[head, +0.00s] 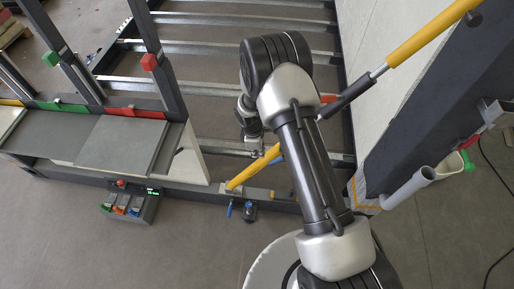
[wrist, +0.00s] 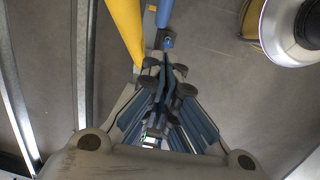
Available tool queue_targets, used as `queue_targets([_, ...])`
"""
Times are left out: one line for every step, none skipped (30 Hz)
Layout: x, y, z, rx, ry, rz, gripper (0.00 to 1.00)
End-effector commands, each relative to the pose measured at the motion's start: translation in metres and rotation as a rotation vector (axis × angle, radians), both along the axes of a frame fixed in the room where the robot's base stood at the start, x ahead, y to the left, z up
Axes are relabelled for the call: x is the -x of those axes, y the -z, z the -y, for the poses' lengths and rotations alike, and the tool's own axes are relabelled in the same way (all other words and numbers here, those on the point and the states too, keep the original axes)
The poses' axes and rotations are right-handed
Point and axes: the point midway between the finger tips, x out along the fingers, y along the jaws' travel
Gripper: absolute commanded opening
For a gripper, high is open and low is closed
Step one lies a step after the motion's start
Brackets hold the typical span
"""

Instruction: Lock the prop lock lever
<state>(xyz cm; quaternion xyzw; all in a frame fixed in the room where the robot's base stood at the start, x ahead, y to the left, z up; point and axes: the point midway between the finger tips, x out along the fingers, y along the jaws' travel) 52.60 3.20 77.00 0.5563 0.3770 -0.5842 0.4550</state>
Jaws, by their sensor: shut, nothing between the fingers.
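A yellow prop (head: 252,171) slants up from the frame's lower beam and passes behind my arm. In the wrist view the yellow prop (wrist: 126,32) runs in from the top. By its foot is a small blue lever-like part (head: 230,209), which I take to be the lock lever. A blue bar (wrist: 164,12) shows beside the prop at the top of the wrist view. My gripper (head: 254,147) is above the frame, partly hidden by my arm. In the wrist view my gripper (wrist: 165,75) is shut and empty, with the blue bar beyond its tips. Contact cannot be told.
A small dark block (head: 250,211) sits beside the lever-like part. A control box (head: 131,203) with coloured switches is mounted to the left. Metal rails (head: 225,48) cross the frame. A grey wall panel (head: 420,90) stands to the right. The floor in front is mostly clear.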

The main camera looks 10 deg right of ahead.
Motion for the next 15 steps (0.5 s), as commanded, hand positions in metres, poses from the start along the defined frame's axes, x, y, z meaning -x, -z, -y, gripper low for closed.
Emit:
queue_targets([0.0, 0.015, 0.002, 0.0, 0.0, -0.002, 0.0])
queue_targets([0.0, 0.021, 0.002, 0.001, 0.0, -0.003, 0.0])
queue_targets([0.0, 0.028, 0.003, 0.001, 0.0, -0.002, 0.0])
queue_targets([0.0, 0.03, 0.008, 0.001, 0.002, -0.001, 0.0])
queue_targets([0.0, 0.032, 0.013, 0.001, 0.003, -0.001, 0.0])
queue_targets([0.0, 0.035, 0.017, 0.001, 0.004, 0.0, 0.0])
queue_targets([0.001, 0.038, 0.021, 0.0, 0.004, 0.0, 0.0])
queue_targets([0.001, 0.04, 0.023, 0.0, 0.004, 0.0, 0.0])
queue_targets([0.001, 0.042, 0.026, 0.001, 0.003, -0.001, 0.0])
queue_targets([0.002, 0.043, 0.029, 0.001, 0.002, -0.001, 0.0])
queue_targets([0.002, 0.044, 0.03, 0.001, 0.002, -0.001, 0.0])
queue_targets([0.002, 0.045, 0.032, 0.001, 0.002, -0.001, 0.0])
queue_targets([0.002, 0.046, 0.033, 0.001, 0.001, -0.001, 0.0])
queue_targets([0.002, 0.046, 0.034, 0.001, 0.001, -0.001, 0.0])
queue_targets([0.002, 0.046, 0.034, 0.001, 0.001, -0.001, 0.0])
